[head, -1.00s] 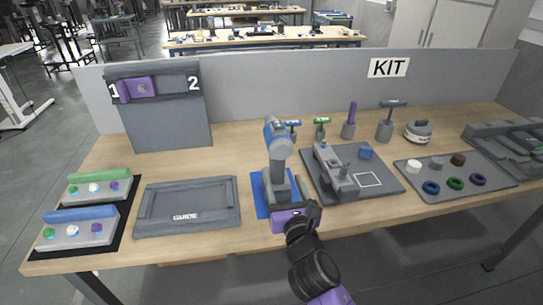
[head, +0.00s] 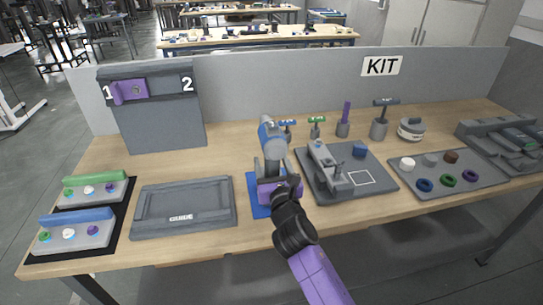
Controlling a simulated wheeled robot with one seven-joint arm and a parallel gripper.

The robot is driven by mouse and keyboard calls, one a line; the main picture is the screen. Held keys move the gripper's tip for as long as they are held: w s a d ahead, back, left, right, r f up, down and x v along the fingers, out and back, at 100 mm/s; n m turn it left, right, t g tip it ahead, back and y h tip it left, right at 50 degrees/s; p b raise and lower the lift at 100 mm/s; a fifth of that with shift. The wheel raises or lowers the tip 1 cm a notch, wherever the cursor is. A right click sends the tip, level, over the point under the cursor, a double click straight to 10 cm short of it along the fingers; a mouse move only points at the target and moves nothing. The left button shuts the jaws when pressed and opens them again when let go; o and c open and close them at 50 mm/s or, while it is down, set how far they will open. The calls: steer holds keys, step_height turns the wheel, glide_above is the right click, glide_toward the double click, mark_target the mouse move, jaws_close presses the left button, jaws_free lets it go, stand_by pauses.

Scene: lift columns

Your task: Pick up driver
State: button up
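The driver (head: 270,136) is a blue and grey drill-shaped tool. It stands upright on a blue mat (head: 253,197) near the middle of the bench. My gripper (head: 273,167) is low in front of the driver, with one finger on each side of its grey handle. The fingers look spread apart, and I see no clear closing on the handle. My gripper's purple body hides the driver's lower part and much of the mat. Whether a finger touches the handle is hard to tell.
A grey fixture board (head: 380,183) with a clamp and blue block is close on the right. A grey GUIDE tray (head: 185,208) lies on the left. T-handled tools (head: 315,128) stand behind. A panel with a purple latch (head: 130,91) stands back left. Bench wood is clear behind the tray.

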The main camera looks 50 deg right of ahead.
jaws_close()
stand_by(1.2)
steer(key=shift+r, duration=0.25)
